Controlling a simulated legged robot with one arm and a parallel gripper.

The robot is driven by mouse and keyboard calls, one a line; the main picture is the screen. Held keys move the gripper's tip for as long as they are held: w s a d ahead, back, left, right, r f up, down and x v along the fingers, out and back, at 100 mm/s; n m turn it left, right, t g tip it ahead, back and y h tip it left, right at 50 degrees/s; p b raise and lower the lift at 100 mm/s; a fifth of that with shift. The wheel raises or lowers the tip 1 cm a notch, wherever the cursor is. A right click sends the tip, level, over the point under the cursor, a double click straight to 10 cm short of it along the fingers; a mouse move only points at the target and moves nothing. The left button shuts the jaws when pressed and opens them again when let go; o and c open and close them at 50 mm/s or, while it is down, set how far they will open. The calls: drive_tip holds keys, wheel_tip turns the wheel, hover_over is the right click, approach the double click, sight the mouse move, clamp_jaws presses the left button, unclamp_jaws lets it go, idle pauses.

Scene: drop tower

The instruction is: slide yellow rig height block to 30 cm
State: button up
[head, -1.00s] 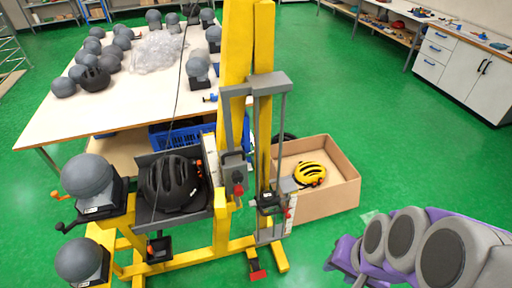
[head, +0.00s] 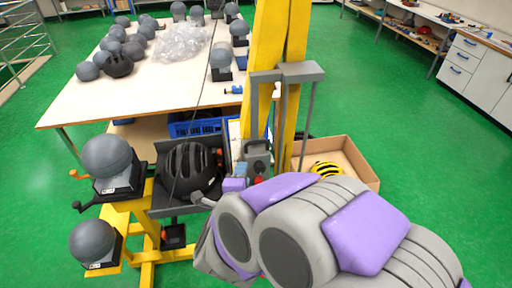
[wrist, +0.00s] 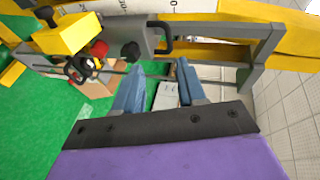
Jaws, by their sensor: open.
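The yellow rig (head: 267,50) stands upright at the middle of the head view. Its grey height block (head: 257,160), with a red knob, sits low on the upright, just above my arm. In the wrist view the block (wrist: 125,38) shows at upper left with red and black knobs and a dark handle. My arm hides much of the rig's lower part in the head view.
A black helmet (head: 188,168) lies in the dark tray left of the upright. Grey headforms (head: 108,158) stand on yellow supports further left. Green floor is clear at right.

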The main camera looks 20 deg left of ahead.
drive_tip(key=m+t+h, duration=0.1)
approach(260, 143)
drive_tip(key=w, duration=0.2)
drive_tip(key=w+a, duration=0.1)
drive_tip(key=w, duration=0.1)
drive_tip(key=w+a+f, duration=0.1)
drive_tip(key=w, duration=0.1)
drive_tip(key=w+f, duration=0.1)
drive_tip(key=w, duration=0.1)
drive_tip(key=shift+a+f+b, duration=0.2)
drive_tip(key=shift+a+b, duration=0.15)
drive_tip(key=shift+a, duration=0.05)
drive_tip(key=shift+w+d, duration=0.1)
drive_tip(key=shift+w, duration=0.05)
drive_tip(key=shift+w+d+r, duration=0.1)
drive_tip(key=shift+d+r, duration=0.15)
drive_tip(key=shift+d, duration=0.4)
drive_tip(key=shift+a+f, duration=0.2)
drive_tip(key=shift+a, duration=0.4)
drive_tip(key=c, duration=0.5)
clamp_jaws()
drive_tip(key=shift+d, duration=0.1)
